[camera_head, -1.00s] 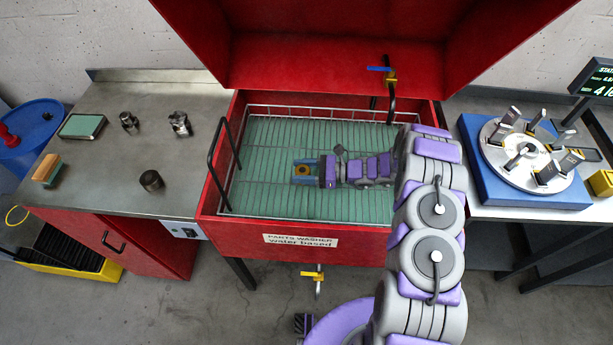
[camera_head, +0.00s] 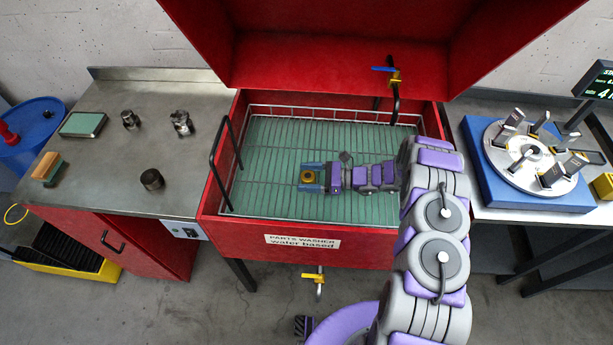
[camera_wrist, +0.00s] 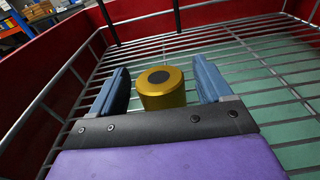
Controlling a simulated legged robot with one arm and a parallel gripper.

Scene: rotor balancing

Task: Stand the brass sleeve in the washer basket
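The brass sleeve (camera_head: 308,177) is upright inside the washer basket (camera_head: 270,205), left of its middle. The wrist view shows the sleeve (camera_wrist: 162,92) as a gold cylinder with a dark round centre in its top face. Its lower end is partly hidden behind my gripper's dark crossbar, but it appears to rest on the wire grid. My gripper (camera_head: 311,178) reaches in from the right, low over the grid. In the wrist view its blue fingers (camera_wrist: 162,85) stand on either side of the sleeve, with a narrow gap on each side.
The red parts washer (camera_head: 245,238) surrounds the basket, with its lid raised and a tap (camera_head: 393,85) at the back. A steel bench (camera_head: 100,185) with small metal parts stands left. A rotor on a blue base (camera_head: 530,195) stands right. The basket's grid is otherwise clear.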

